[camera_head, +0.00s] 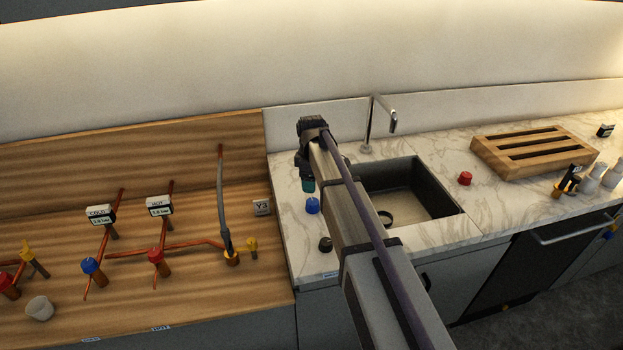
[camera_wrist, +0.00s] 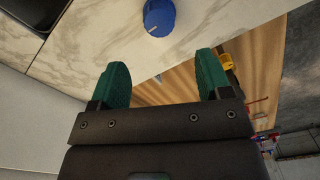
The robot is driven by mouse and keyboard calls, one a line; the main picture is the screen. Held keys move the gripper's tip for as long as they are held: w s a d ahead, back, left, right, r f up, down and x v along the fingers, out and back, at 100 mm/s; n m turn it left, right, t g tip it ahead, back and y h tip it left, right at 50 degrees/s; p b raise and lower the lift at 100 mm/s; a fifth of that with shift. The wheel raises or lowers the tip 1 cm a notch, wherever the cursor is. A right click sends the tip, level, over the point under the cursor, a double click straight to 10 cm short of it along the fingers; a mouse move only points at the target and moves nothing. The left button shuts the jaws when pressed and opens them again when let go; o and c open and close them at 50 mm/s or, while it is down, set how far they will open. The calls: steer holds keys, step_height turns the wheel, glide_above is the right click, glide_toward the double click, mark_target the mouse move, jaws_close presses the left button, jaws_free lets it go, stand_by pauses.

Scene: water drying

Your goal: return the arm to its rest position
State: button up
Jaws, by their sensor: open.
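My arm reaches from the bottom right of the head view up over the marble counter, in front of the sink. My gripper (camera_head: 308,185) points down above the counter, left of the sink. In the wrist view its two green fingers (camera_wrist: 160,85) stand wide apart with nothing between them. A blue knob (camera_head: 312,205) stands on the counter just below the gripper in the head view. In the wrist view the blue knob (camera_wrist: 159,17) lies beyond the fingertips, apart from them.
The sink (camera_head: 440,190) and faucet (camera_head: 392,122) are right of my arm. A black knob (camera_head: 325,244) stands close to the arm, a red knob (camera_head: 465,178) right of the sink. A wooden rack (camera_head: 490,160) stands at right. Copper pipes (camera_head: 190,245) with valves stand on the wooden board at left.

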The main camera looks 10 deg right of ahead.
steer(key=shift+r, duration=0.2)
stand_by(0.3)
steer(key=shift+s+m, duration=0.15)
steer(key=shift+m, duration=0.85)
steer(key=s+d+m+b, duration=0.1)
steer(key=s+m, duration=1)
steer(key=s, duration=1.6)
steer(key=shift+f, duration=0.35)
